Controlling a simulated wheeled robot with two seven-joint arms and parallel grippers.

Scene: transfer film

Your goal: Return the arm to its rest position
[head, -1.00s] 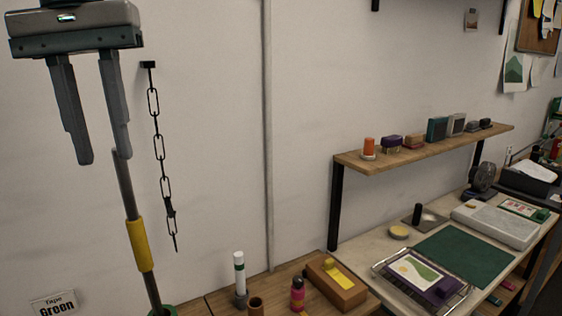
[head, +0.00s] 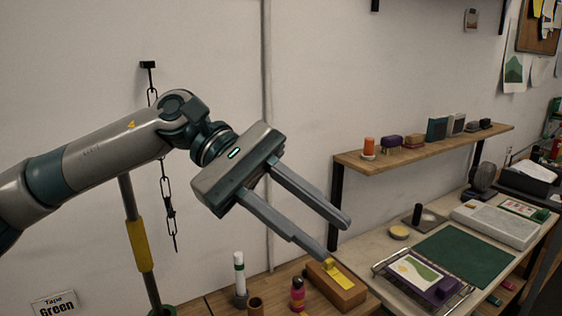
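My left gripper (head: 339,240) is in the head view, with its arm (head: 90,160) reaching in from the left edge. Its two long grey fingers are spread apart with nothing between them. They point down and to the right. In the picture the lower fingertip lies just above the brown block (head: 343,290) with yellow on top; I cannot tell how far apart they are in depth. My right gripper is not in view.
A wall shelf (head: 430,147) carries small items. A green mat (head: 464,257) and a picture tray (head: 420,277) lie at right. A pole (head: 137,240) and chain (head: 168,205) stand behind my arm.

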